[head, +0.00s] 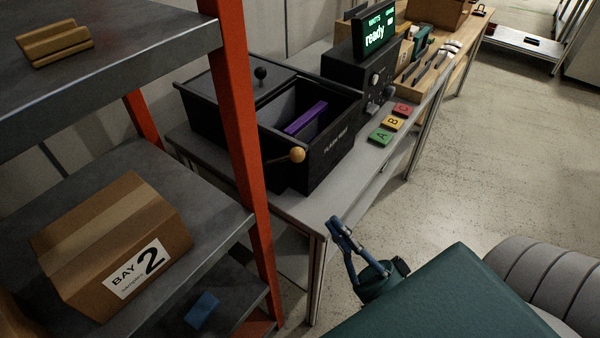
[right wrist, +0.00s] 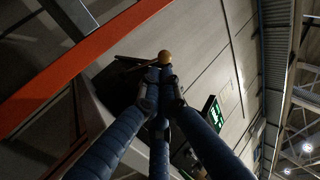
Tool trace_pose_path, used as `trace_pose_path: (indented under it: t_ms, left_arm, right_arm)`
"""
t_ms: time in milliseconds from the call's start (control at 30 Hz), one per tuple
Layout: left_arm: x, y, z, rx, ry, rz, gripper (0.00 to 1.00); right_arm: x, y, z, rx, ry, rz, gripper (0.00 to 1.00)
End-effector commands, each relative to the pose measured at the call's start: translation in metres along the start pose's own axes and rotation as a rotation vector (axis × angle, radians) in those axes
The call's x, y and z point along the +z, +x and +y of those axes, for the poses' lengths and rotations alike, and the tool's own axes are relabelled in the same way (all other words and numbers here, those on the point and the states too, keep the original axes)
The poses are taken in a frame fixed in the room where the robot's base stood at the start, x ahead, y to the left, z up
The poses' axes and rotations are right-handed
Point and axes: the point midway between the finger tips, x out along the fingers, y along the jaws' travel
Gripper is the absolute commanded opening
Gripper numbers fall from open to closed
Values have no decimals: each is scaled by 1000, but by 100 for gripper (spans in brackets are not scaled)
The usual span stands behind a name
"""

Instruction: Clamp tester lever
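The tester (head: 335,150) is a black box at the near end of the bench, with a purple bar (head: 306,117) inside its open compartment. Its lever ends in a yellow ball knob (head: 297,155) at the front left; the knob also shows in the right wrist view (right wrist: 165,57). My right gripper (head: 337,222) is below and right of the knob, apart from it, with blue fingers pointing up. My left gripper is not in view.
An orange-posted shelf (head: 238,130) with a BAY 2 box (head: 112,245) stands close on the left. A display (head: 375,32) reading "ready" and coloured A, B, C blocks (head: 393,123) are on the bench (head: 335,205). The floor on the right is clear.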

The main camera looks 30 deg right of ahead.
Motion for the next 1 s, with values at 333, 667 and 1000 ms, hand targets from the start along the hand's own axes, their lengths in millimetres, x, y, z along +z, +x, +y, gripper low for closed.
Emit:
trace_pose_path:
  t_ms: [333, 667, 1000]
  left_arm:
    - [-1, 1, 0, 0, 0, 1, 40]
    - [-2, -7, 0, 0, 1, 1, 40]
    - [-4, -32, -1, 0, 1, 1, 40]
  right_arm:
    - [-17, -18, 3, 45, 0, 67, 0]
    - [-17, 1, 1, 40, 1, 65, 0]
    - [-21, 73, 2, 37, 1, 64, 0]
